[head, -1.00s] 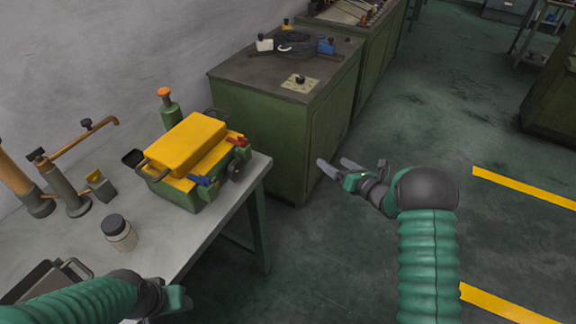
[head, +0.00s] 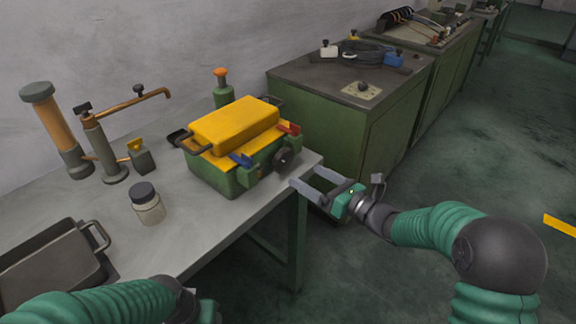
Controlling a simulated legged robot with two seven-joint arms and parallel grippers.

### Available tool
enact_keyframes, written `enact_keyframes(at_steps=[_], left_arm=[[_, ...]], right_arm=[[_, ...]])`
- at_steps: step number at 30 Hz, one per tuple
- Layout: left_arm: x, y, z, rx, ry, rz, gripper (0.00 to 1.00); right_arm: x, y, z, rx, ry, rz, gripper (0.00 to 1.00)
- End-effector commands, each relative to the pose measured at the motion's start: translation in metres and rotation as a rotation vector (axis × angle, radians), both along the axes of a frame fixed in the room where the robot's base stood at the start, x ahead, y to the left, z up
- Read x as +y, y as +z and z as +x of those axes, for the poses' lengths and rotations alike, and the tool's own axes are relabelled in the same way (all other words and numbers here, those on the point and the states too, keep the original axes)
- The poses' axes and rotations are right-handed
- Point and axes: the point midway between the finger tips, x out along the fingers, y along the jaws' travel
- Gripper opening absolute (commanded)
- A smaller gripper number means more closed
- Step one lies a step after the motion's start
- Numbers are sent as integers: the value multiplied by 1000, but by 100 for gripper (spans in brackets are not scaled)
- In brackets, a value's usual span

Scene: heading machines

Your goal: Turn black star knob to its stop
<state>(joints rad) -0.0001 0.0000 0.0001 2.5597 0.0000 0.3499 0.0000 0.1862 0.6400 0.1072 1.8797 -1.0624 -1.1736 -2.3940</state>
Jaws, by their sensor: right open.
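A black star knob (head: 284,160) sits on the front side of a green box (head: 228,181) with a yellow lid (head: 236,124), on the grey bench. My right gripper (head: 304,176) is open and empty, a little below and to the right of the knob, near the bench corner. Its fingers point left towards the box, and no contact with the knob shows. My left gripper (head: 196,308) is at the bottom edge, mostly cut off, so its jaws do not show.
Blue (head: 241,159) and red (head: 289,128) levers flank the knob. A jar (head: 147,204), a metal tray (head: 52,264) and orange-and-grey posts (head: 57,130) stand on the bench (head: 190,222). A green cabinet (head: 318,128) stands behind, with another black knob (head: 363,87) on a plate.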

Motion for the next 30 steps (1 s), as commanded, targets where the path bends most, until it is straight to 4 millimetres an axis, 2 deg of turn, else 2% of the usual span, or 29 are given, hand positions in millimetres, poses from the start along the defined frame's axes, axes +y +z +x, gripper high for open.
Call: enact_keyframes(at_steps=[3, 9, 13, 21, 30], left_arm=[[0, -2, 0, 0, 0, 0, 55], [0, -3, 0, 0, 0, 0, 55], [0, -4, 0, 0, 0, 0, 55], [0, -4, 0, 0, 0, 0, 55], [0, -4, 0, 0, 0, 0, 55]], right_arm=[[25, -1, 21, 0, 3, 2, 86], [53, 0, 47, -1, 1, 1, 86], [61, 0, 55, 0, -1, 1, 86], [62, 0, 56, 0, -1, 1, 85], [61, 0, 56, 0, -2, 1, 46]])
